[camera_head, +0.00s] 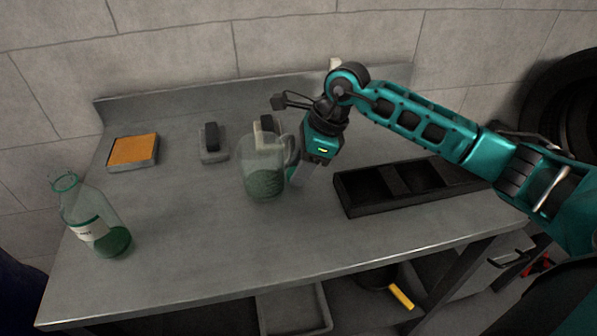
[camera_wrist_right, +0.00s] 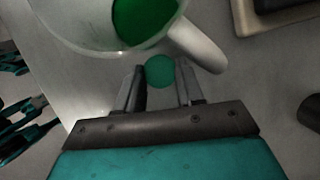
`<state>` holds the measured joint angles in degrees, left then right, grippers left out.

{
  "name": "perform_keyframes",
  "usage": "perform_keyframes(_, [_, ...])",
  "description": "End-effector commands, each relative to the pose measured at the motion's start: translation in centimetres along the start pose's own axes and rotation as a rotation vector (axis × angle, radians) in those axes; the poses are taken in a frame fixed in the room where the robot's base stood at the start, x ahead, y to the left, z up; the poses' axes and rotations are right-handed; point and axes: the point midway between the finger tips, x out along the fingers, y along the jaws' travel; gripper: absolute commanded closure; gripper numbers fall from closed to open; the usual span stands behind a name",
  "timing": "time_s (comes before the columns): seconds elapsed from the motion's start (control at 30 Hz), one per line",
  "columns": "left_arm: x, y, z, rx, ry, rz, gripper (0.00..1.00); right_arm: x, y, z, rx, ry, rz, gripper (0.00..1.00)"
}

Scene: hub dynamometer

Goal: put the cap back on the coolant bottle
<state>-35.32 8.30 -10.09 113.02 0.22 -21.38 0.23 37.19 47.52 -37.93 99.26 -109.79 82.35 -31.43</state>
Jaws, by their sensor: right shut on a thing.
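The coolant bottle (camera_head: 96,222) is clear with a white label and some green liquid. It stands at the left front of the metal table, and its mouth (camera_head: 65,181) looks open. My right gripper (camera_head: 303,178) points down just right of the clear jug (camera_head: 264,172), close to its handle. In the right wrist view, the right gripper's fingers (camera_wrist_right: 161,84) are shut on a round green cap (camera_wrist_right: 160,70). The jug (camera_wrist_right: 98,30) with green liquid lies just beyond the fingertips in the wrist view. My left gripper is out of view.
A black two-compartment tray (camera_head: 408,184) lies right of my gripper. An orange-topped box (camera_head: 133,150) and a grey holder with a black piece (camera_head: 213,145) stand at the back left. The table between bottle and jug is clear. A wall backs the table (camera_head: 190,260).

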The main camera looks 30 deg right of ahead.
Motion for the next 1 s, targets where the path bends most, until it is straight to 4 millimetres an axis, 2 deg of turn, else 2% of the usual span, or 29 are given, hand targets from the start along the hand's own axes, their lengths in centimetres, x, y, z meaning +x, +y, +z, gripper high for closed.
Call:
perform_keyframes(0.3, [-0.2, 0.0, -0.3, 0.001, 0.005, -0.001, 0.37, -5.3, 0.0, 2.2, -0.003, -0.001, -0.004, 0.9])
perform_keyframes(0.47, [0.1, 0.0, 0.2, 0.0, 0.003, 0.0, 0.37, -6.1, -0.7, -1.3, 0.006, 0.006, -0.003, 0.9])
perform_keyframes(0.8, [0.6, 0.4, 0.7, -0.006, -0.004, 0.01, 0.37, -9.5, -2.4, -9.6, 0.007, 0.006, -0.001, 0.9])
perform_keyframes(1.0, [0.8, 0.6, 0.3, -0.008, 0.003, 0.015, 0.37, -11.1, -3.2, -13.2, 0.005, 0.004, -0.001, 0.9])
